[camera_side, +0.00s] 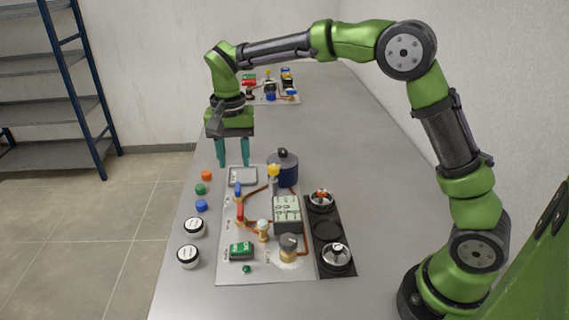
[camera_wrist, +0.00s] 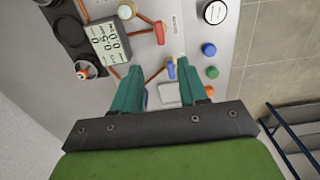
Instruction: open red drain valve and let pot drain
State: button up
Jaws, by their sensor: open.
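The red valve (camera_side: 240,212) sits on the copper piping of the grey panel, just nearer the camera than a blue valve (camera_side: 238,190). In the wrist view the red handle (camera_wrist: 159,33) is above the blue one (camera_wrist: 171,68). Whether the red valve is open or shut I cannot tell. A dark blue lidded pot (camera_side: 285,168) stands at the panel's far right, with a yellow valve (camera_side: 273,170) beside it; I cannot make out the pot in the wrist view. My gripper (camera_side: 233,165) is open and empty, pointing down above the panel's far left end, apart from both valves.
A shallow pale tray (camera_side: 243,177) lies below and near my fingers. A digital display box (camera_side: 286,213) stands mid-panel. Orange, green and blue caps and two white-lidded jars (camera_side: 194,227) line the left. A black burner strip (camera_side: 328,231) is at right.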

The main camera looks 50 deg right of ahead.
aim_at(240, 209)
notch_tip(240, 209, down, 14)
jog(key=shift+f, duration=0.2)
grip_shut()
dwell(0.4)
